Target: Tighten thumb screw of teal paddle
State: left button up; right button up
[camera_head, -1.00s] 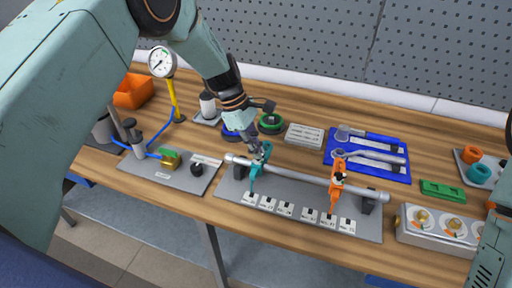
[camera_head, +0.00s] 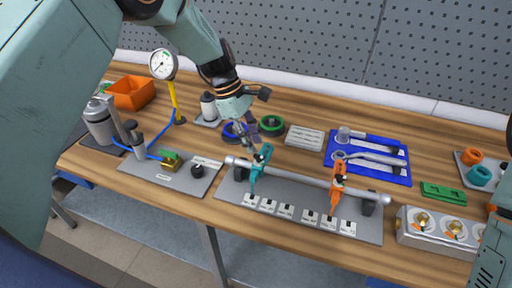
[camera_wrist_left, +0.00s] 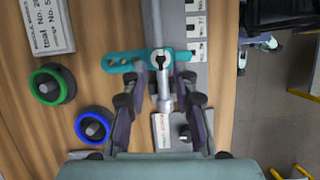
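The teal paddle (camera_head: 259,170) is mounted on a horizontal metal rod above a grey base plate (camera_head: 290,200). In the left wrist view, the teal paddle (camera_wrist_left: 123,61) lies crosswise on the rod, with a light round fitting at its hub; I cannot tell the thumb screw apart there. My left gripper (camera_head: 256,149) is at the top of the paddle, and its fingertips partly hide it. In the left wrist view, the left gripper (camera_wrist_left: 161,78) has its fingers apart, on either side of the rod. My right gripper is out of view.
An orange paddle (camera_head: 336,188) stands further right on the rod. Blue (camera_head: 232,130) and green (camera_head: 271,125) spools sit behind the teal paddle. A gauge (camera_head: 163,64) on a yellow post and a valve plate stand left. A blue tool tray (camera_head: 365,174) lies back right.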

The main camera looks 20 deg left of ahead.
pick_arm(q)
jog(key=v, duration=0.8)
jog(key=shift+r, duration=0.15)
